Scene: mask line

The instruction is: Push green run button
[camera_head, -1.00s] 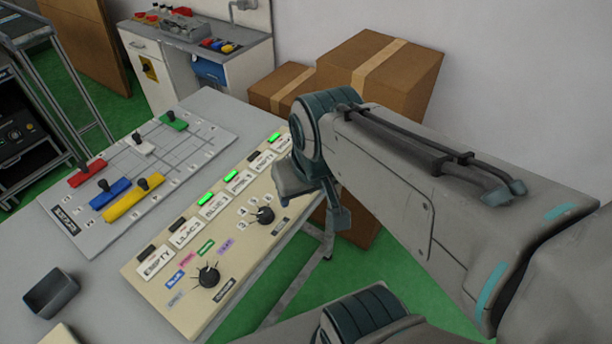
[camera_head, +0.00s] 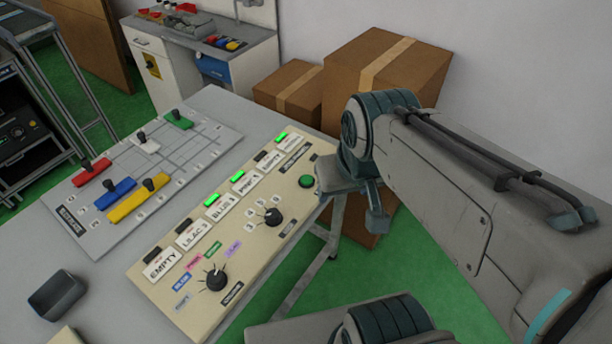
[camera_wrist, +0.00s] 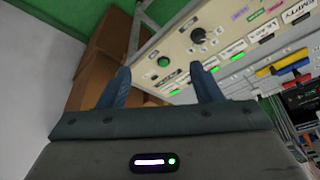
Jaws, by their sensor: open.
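The green run button (camera_head: 307,181) is a small round button at the right end of the beige control panel (camera_head: 262,240), which lies on the grey table. In the wrist view the green button (camera_wrist: 163,62) shows beyond and between my two fingers, a little left of the middle of the gap. My gripper (camera_wrist: 160,82) is open and empty, its fingers apart from the button and the panel. In the head view the gripper is mostly hidden by my arm, whose end is just right of the button.
Two black dials (camera_head: 216,279) and a row of labelled slots with green lights are on the panel. A grey board (camera_head: 78,226) with coloured sliders lies left of it. Cardboard boxes (camera_head: 385,80) stand behind my arm.

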